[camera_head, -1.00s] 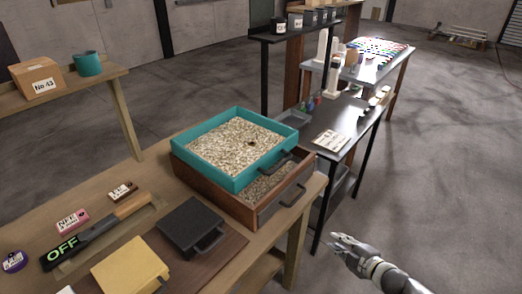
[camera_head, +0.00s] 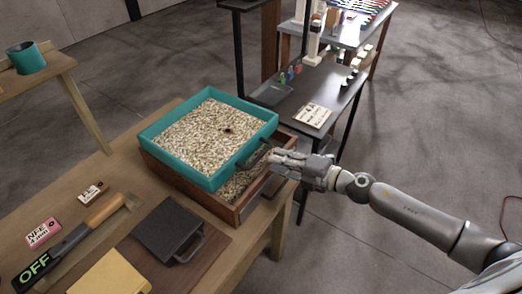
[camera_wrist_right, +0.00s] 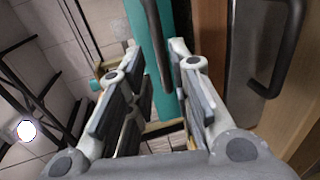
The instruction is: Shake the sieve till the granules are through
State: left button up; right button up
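The teal sieve (camera_head: 178,168) is full of pale granules (camera_head: 205,135) with a small dark spot among them. It sits on the wooden box (camera_head: 228,212), where more granules (camera_head: 237,185) show at the open near end. My right gripper (camera_head: 273,160) is at the sieve's dark handle (camera_head: 254,154). In the right wrist view, my right gripper (camera_wrist_right: 150,62) is open, with the dark handle (camera_wrist_right: 156,40) between its spread fingers and the teal wall (camera_wrist_right: 138,22) behind. I cannot tell whether a finger touches the handle. My left gripper is out of view.
On the wooden table lie a dark lidded block (camera_head: 168,230), a yellow block (camera_head: 110,275), an OFF-labelled bar (camera_head: 50,260) and small labelled boxes. A dark table (camera_head: 330,95) stands behind to the right. The floor right of the table is clear.

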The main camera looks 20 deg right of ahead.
aim_at(261, 153)
jog(key=p+x, duration=0.1)
jog(key=x, duration=0.4)
jog(key=shift+w+a, duration=0.15)
jog(key=shift+w, duration=0.15)
jog(key=shift+w+a, duration=0.25)
jog(key=shift+w+a+f, duration=0.15)
jog(key=shift+w, duration=0.05)
grip_shut()
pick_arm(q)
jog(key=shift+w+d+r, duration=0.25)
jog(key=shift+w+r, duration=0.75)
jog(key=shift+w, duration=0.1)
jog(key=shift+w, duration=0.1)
